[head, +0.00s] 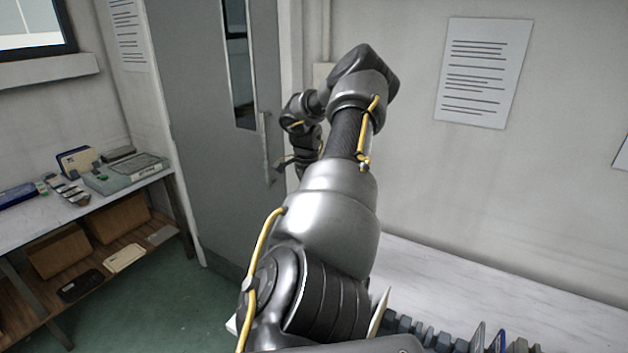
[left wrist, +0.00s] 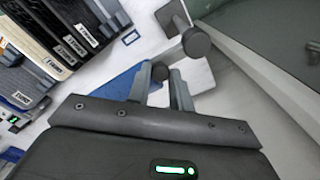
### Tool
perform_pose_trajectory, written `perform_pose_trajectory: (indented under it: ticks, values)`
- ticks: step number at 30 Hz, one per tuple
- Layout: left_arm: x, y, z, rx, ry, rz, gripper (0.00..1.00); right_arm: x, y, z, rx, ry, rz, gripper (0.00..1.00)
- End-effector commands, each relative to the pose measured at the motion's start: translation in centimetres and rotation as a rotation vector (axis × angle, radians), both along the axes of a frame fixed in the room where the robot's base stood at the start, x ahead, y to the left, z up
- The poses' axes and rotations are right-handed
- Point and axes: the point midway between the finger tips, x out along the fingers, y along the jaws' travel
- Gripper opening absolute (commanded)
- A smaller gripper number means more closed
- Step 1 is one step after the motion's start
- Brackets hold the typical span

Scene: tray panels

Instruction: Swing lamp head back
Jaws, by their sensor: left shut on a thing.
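In the left wrist view my left gripper (left wrist: 160,88) has its two fingers closed around a dark, round-ended piece (left wrist: 160,72). Just above it is a grey cylinder (left wrist: 196,43) on a stem coming from the top edge. These may be parts of the lamp, but I cannot tell which is its head. In the head view my arm fills the middle, and the left gripper (head: 287,163) shows small beside the door, partly hidden behind the arm. No lamp is clear in the head view. My right gripper is not in view.
Labelled binders (left wrist: 75,35) stand at the upper left of the wrist view, near a blue flat item (left wrist: 120,87). In the head view are a grey door (head: 205,130), a shelf table (head: 60,220) with boxes at left, and a pale worktop (head: 470,285) with a row of items along its front.

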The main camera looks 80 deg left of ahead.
Motion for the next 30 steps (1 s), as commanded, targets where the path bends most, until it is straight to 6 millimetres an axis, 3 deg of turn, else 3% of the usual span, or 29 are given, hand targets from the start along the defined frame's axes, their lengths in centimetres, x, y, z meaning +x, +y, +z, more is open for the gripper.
perform_pose_trajectory:
  ticks: [12, 13, 18, 26, 30]
  values:
    - [0.00, 0.17, 0.15, 0.005, 0.003, 0.007, 0.00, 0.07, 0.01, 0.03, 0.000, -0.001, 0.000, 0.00]
    - [0.00, 0.17, 0.15, 0.005, 0.002, 0.007, 0.22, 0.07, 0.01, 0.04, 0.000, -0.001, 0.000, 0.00]
    - [0.03, 0.14, 0.12, 0.004, 0.002, 0.006, 0.43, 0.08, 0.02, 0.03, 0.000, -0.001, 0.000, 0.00]
    - [0.05, 0.10, 0.12, 0.002, 0.001, 0.005, 0.43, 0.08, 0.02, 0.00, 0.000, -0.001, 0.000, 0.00]
    - [0.16, 0.14, 1.06, 0.003, -0.001, 0.004, 0.43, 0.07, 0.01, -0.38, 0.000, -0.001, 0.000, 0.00]
